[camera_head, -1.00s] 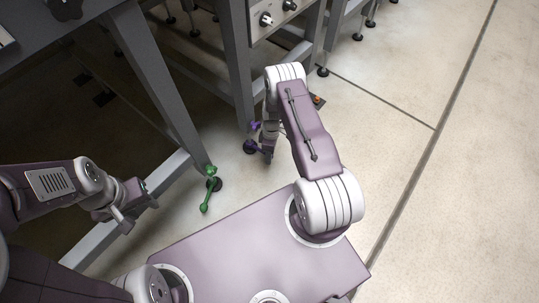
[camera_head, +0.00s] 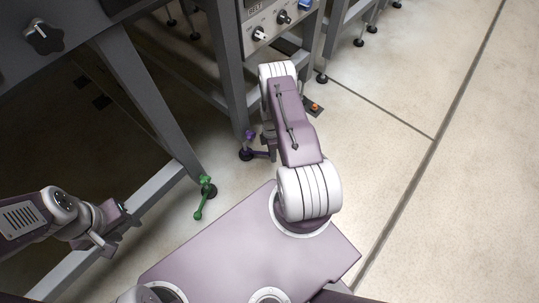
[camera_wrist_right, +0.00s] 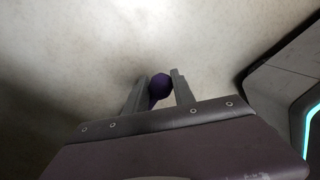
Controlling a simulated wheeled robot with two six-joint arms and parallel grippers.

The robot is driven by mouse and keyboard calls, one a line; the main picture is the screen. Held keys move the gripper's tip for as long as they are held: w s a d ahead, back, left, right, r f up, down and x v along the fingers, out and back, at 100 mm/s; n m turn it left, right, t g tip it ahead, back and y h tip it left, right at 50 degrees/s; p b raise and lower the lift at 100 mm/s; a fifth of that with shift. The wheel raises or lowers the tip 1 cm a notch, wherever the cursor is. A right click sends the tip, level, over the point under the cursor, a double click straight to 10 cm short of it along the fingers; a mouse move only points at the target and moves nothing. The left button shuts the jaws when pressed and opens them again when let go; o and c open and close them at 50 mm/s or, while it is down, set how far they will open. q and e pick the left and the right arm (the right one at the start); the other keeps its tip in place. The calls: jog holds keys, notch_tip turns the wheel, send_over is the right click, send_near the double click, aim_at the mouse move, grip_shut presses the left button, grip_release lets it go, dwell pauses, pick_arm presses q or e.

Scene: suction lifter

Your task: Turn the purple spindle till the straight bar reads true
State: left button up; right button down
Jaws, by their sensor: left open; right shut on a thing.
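The purple spindle (camera_head: 248,137) stands at the foot of a grey table leg, with a purple arm reaching right toward my right gripper (camera_head: 268,150). In the right wrist view the gripper (camera_wrist_right: 160,90) is shut on the spindle's round purple knob (camera_wrist_right: 160,82), which sits between its two fingers. My right arm partly hides this spot in the head view. My left gripper (camera_head: 104,245) is open and empty at the left, away from the spindle. I cannot pick out the straight bar or its reading with certainty.
A green spindle (camera_head: 203,193) stands at the foot of the nearer table leg (camera_head: 150,95). An orange-topped item (camera_head: 315,107) lies on the floor. The floor at right (camera_head: 450,200) is clear.

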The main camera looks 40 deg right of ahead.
jog(key=shift+w+d+n, duration=0.2)
jog(key=shift+w+n, duration=0.05)
jog(key=shift+n, duration=0.05)
jog(key=c, duration=1.1)
grip_release()
jog(key=r+p, duration=0.1)
jog(key=r, duration=0.1)
jog(key=w+r+p, duration=0.1)
jog(key=r+p, duration=0.1)
jog(key=r, duration=0.1)
jog(key=r+p, duration=0.1)
jog(key=r, duration=0.1)
jog(key=shift+w+d+r, duration=0.15)
jog(key=shift+w+d, duration=0.05)
jog(key=shift+d, duration=0.1)
jog(key=shift+s, duration=0.1)
